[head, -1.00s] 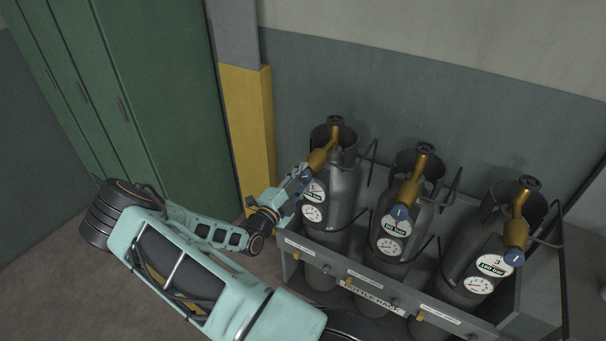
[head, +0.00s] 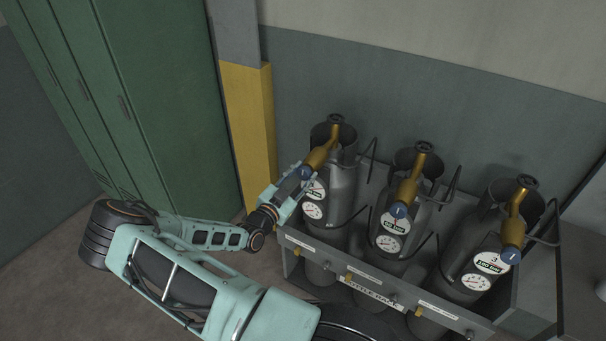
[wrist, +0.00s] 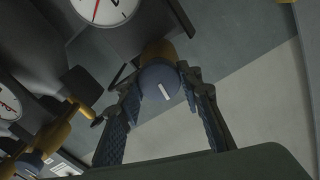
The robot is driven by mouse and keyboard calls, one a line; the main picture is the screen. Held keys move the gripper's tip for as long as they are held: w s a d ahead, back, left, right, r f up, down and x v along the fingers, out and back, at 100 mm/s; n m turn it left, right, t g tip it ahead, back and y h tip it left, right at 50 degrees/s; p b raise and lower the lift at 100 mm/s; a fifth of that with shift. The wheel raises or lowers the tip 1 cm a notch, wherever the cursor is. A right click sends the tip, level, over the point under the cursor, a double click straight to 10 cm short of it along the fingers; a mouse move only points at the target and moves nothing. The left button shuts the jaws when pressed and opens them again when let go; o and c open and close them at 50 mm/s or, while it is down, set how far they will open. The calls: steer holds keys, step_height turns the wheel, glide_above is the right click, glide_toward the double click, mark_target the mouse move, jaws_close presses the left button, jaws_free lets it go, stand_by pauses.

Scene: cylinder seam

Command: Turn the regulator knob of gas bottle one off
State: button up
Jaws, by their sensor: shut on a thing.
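Bottle one (head: 341,190) is the dark grey gas bottle at the left of the rack in the head view, with a brass regulator (head: 318,156) on top. Its blue round regulator knob (head: 305,173) sits at the regulator's lower end. The knob (wrist: 159,82) shows a slanted white mark in the wrist view. My gripper (wrist: 161,84) is shut on this knob, one finger on each side. My gripper (head: 300,180) also shows in the head view, reaching in from the left. A gauge (head: 312,211) sits on the bottle's front; its label is partly hidden.
Two similar bottles stand to the right, the middle one (head: 390,221) and bottle 3 (head: 478,262), each with a blue knob. The grey bottle rack (head: 372,291) has a front rail. A yellow pillar (head: 248,125) and green lockers (head: 110,90) stand at the left.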

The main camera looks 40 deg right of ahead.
steer(key=shift+n, duration=0.6)
steer(key=o, duration=1.2)
steer(key=shift+c, duration=0.2)
steer(key=shift+a, duration=0.15)
steer(key=v, duration=1.1)
steer(key=shift+s+a, duration=0.15)
steer(key=shift+a, duration=0.25)
